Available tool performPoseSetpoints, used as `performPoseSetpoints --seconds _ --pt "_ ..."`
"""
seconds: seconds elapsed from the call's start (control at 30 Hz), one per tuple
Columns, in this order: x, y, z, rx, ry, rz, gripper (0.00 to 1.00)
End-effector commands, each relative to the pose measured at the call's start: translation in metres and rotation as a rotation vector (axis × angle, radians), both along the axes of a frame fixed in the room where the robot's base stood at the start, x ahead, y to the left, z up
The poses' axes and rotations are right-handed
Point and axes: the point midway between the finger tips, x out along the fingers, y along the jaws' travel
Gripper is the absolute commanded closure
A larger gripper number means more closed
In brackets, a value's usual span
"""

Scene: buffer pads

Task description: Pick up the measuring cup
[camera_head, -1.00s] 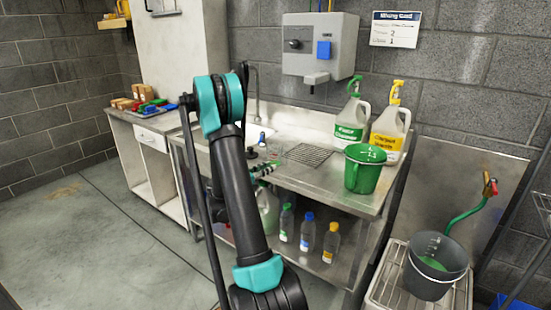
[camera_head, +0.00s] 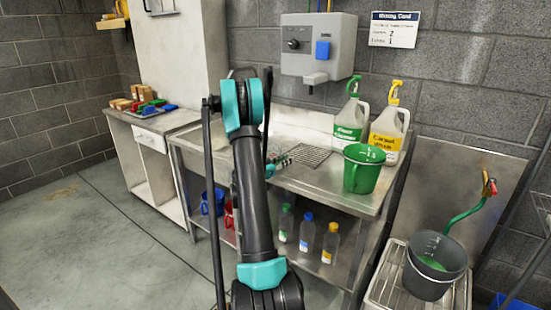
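The green measuring cup (camera_head: 362,172), with white markings on its side, stands upright on the steel sink counter (camera_head: 335,190) near its right front corner. My gripper (camera_head: 282,162) shows only in part beyond my arm, low over the counter and left of the cup. It is apart from the cup. It is too small and too much covered by my arm to tell whether its fingers are open. The cup's inside is mostly hidden.
Two spray jugs, one green-topped (camera_head: 349,122) and one yellow-topped (camera_head: 388,130), stand behind the cup. A dark bucket (camera_head: 434,268) stands on a rack at the right. Several small bottles (camera_head: 307,232) stand on the lower shelf. Counter between gripper and cup looks clear.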

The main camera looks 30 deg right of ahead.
Motion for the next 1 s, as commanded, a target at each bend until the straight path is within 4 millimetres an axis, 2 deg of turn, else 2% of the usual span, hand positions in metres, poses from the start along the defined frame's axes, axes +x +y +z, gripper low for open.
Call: performPoseSetpoints --seconds 0.17,0.33,0.77,1.0 --pt "0.0 0.0 0.0 0.0 0.0 0.001 0.8" --pt "0.0 0.0 0.0 0.0 0.0 0.001 0.99" --pt "0.0 0.0 0.0 0.0 0.0 0.001 1.0" --pt "0.0 0.0 0.011 0.0 0.0 0.001 1.0"
